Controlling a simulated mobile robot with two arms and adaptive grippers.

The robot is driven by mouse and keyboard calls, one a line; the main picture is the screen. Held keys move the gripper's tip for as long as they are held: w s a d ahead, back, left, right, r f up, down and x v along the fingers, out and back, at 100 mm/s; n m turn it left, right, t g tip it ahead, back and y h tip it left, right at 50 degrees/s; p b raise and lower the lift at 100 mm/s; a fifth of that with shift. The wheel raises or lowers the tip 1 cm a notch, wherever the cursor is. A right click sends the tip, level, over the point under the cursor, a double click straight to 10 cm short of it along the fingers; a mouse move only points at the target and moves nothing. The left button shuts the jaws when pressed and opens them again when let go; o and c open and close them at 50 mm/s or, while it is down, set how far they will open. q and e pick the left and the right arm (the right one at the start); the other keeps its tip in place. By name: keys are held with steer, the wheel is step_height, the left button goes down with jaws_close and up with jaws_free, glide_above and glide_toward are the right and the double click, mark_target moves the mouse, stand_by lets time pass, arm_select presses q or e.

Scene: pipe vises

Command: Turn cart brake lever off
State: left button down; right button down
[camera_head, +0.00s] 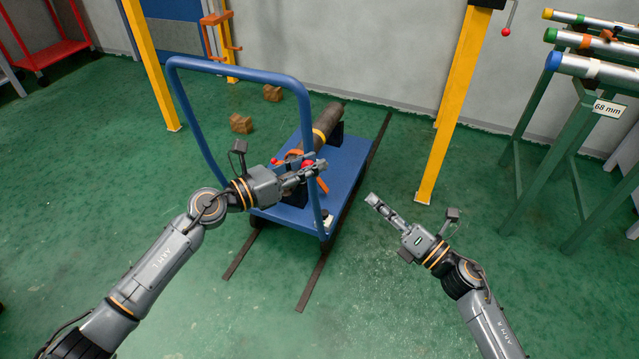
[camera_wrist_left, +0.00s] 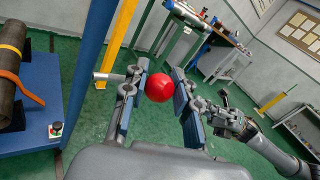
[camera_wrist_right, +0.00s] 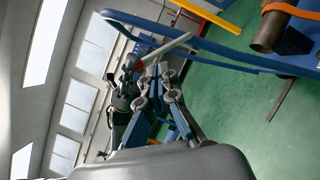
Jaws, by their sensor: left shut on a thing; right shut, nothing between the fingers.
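The blue cart (camera_head: 345,165) stands on the green floor with its tall blue push handle (camera_head: 235,68) toward me. The brake lever has a red ball knob (camera_head: 307,163) beside the handle's right post. In the left wrist view the red knob (camera_wrist_left: 159,87) sits between the finger pads, and a silver rod (camera_wrist_left: 107,77) runs from the blue post toward it. My left gripper (camera_head: 313,170) is shut on the knob. My right gripper (camera_head: 371,199) is shut and empty over the floor right of the cart; its closed fingers show in the right wrist view (camera_wrist_right: 165,75).
A dark pipe (camera_head: 327,118) lies strapped on the cart. Dark floor rails (camera_head: 318,280) run under the cart. A yellow post (camera_head: 450,110) stands right of it, and a green rack (camera_head: 560,150) with pipes stands further right. Wooden blocks (camera_head: 241,124) lie behind left. The front floor is clear.

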arm_select(q)
steer(key=shift+s+d+f, duration=0.1)
steer(key=shift+f, duration=0.1)
arm_select(e)
steer(key=w+a+r+n+g+y, duration=0.2)
steer(key=a+n+g, duration=0.5)
steer(key=a, duration=0.5)
steer(key=shift+a+r+n+y, duration=0.3)
steer(key=shift+r+n, duration=0.1)
steer(key=shift+n, duration=0.7)
steer(key=shift+d, duration=0.1)
